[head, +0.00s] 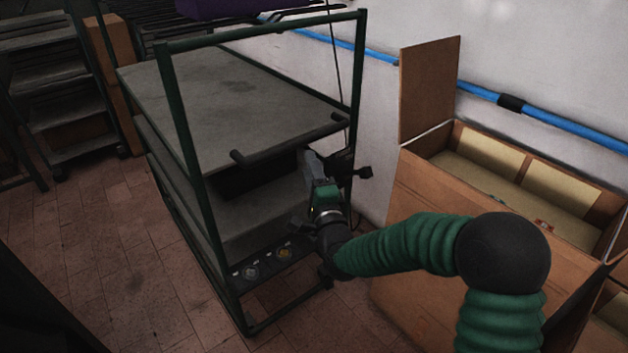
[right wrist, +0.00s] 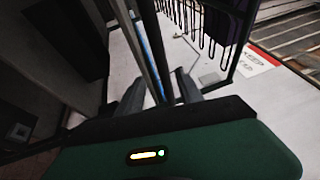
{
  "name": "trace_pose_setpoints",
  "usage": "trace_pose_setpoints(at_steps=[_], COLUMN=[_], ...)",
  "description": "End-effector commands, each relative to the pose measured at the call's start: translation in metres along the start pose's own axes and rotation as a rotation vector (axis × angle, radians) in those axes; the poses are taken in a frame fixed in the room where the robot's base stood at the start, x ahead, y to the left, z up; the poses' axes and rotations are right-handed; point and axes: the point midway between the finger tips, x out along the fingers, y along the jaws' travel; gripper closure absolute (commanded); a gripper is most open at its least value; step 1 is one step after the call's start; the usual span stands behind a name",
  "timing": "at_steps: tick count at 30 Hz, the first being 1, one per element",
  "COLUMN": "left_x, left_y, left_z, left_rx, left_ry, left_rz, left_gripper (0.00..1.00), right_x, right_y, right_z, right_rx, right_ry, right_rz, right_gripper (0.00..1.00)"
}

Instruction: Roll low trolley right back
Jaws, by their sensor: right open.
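A trolley-like unit with a dark green frame (head: 181,110) and grey shelves (head: 235,100) stands left of centre in the head view. A dark horizontal handle bar (head: 290,140) runs along its near edge. My right gripper (head: 338,165) is open at the unit's right upright, close to the bar's right end. In the right wrist view, a dark upright bar (right wrist: 150,50) passes between the spread fingers (right wrist: 158,95). I cannot tell whether the fingers touch it. My left gripper is out of view.
Open cardboard boxes (head: 415,215) stand close on the right, beside my right arm. A white wall with a blue pipe (head: 560,125) is behind. A shelved rack (head: 75,110) stands at the left. The tiled floor (head: 110,230) is clear at lower left.

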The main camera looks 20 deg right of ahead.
Motion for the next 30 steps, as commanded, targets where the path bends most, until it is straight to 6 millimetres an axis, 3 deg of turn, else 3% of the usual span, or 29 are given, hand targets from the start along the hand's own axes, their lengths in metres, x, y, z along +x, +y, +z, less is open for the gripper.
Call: trace_pose_setpoints(at_steps=[3, 8, 30], left_x=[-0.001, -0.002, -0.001], left_y=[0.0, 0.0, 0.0], left_z=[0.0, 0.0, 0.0], left_rx=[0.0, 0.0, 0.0], left_ry=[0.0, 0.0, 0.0], left_rz=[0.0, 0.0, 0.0], left_gripper=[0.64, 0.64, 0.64], right_x=[-0.025, -0.041, -0.042], right_y=[0.0, 0.001, 0.002], right_z=[0.001, 0.001, 0.001], right_rx=[-0.001, 0.0, 0.0], right_ry=[-0.001, -0.001, 0.0], right_rz=[0.002, 0.003, 0.002], right_gripper=[0.57, 0.57, 0.57])
